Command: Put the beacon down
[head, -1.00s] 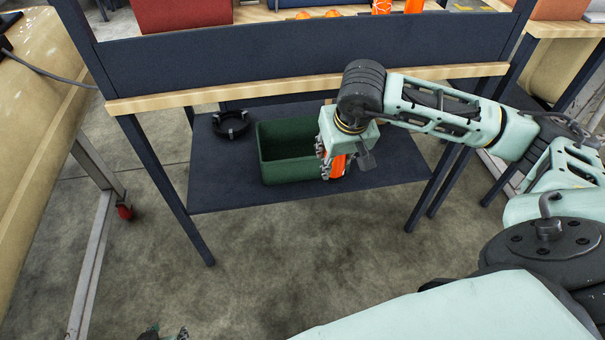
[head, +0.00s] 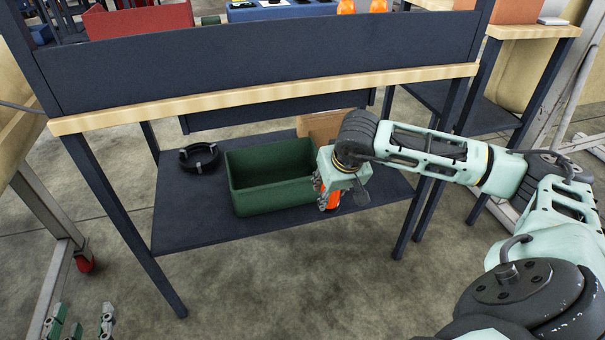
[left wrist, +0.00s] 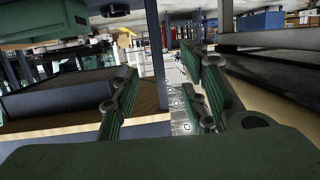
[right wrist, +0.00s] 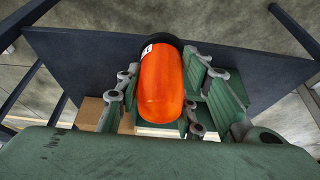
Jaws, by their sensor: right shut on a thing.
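The beacon (head: 331,197) is an orange dome with a black base. My right gripper (head: 328,190) is shut on it at the right front corner of the green bin, over the dark lower shelf (head: 215,232). In the right wrist view the beacon (right wrist: 162,85) lies between the fingers, with its black base toward the shelf. I cannot tell whether the base touches the shelf. My left gripper (head: 82,326) is at the bottom left of the head view, low and far from the shelf. Its fingers are apart and empty in the left wrist view (left wrist: 165,105).
The green bin (head: 270,157) stands empty-looking on the shelf. A black ring-shaped object (head: 199,158) lies to its left, and a brown box (head: 318,127) stands behind on the right. The bench's wooden edge (head: 270,95) and back panel overhang the shelf. Front shelf space is clear.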

